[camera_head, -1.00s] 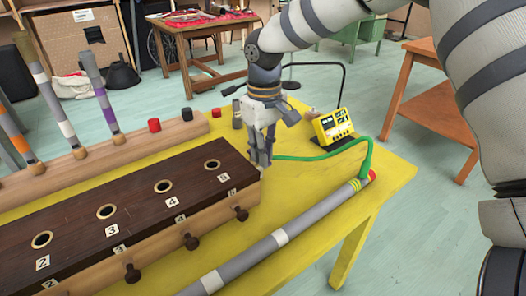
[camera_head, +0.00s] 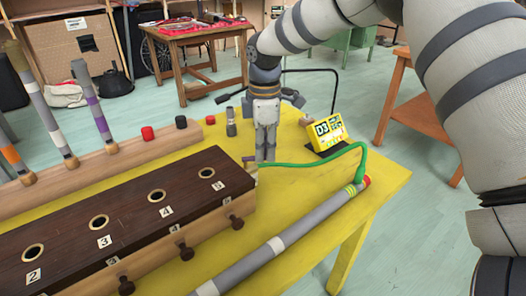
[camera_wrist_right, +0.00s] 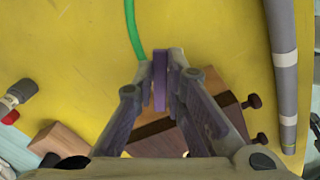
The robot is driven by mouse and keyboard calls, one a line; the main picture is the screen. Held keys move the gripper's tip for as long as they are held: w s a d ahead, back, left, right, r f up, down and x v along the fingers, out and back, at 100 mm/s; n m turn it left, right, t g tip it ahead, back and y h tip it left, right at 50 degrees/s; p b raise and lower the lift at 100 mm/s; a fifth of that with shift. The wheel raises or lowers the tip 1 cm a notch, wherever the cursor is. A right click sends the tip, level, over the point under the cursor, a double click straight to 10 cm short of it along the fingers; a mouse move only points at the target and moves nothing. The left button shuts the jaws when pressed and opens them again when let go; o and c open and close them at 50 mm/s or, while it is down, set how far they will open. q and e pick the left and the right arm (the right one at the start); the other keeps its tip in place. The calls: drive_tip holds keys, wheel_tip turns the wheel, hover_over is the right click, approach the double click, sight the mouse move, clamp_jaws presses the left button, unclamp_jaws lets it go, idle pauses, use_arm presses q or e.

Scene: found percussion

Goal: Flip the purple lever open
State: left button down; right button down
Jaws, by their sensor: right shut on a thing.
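The purple lever (camera_wrist_right: 159,82) shows in the right wrist view as a narrow upright purple strip between my fingertips. My right gripper (camera_wrist_right: 161,70) is shut on it. In the head view the right gripper (camera_head: 264,157) points down at the far right end of the dark wooden box (camera_head: 126,212). There the fingers mostly hide the lever, and how far it has turned cannot be told. My left gripper is in neither current view.
A green hose (camera_head: 310,160) arches from beside the gripper to a grey tube (camera_head: 285,240) on the yellow table (camera_head: 370,195). A yellow device (camera_head: 327,131) stands behind it. Banded sticks (camera_head: 95,108) stand in a wooden rail at the left.

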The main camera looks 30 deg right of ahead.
drive_tip(key=shift+w+d+n+b, duration=0.1)
drive_tip(key=shift+w+n+b, duration=0.35)
drive_tip(key=shift+n, duration=1.05)
drive_tip(key=shift+w+d+n+b, duration=0.1)
drive_tip(key=shift+w+n, duration=0.65)
drive_tip(key=shift+n, duration=0.75)
drive_tip(key=c, duration=1.9)
unclamp_jaws()
wheel_tip(320, 180, up, 12)
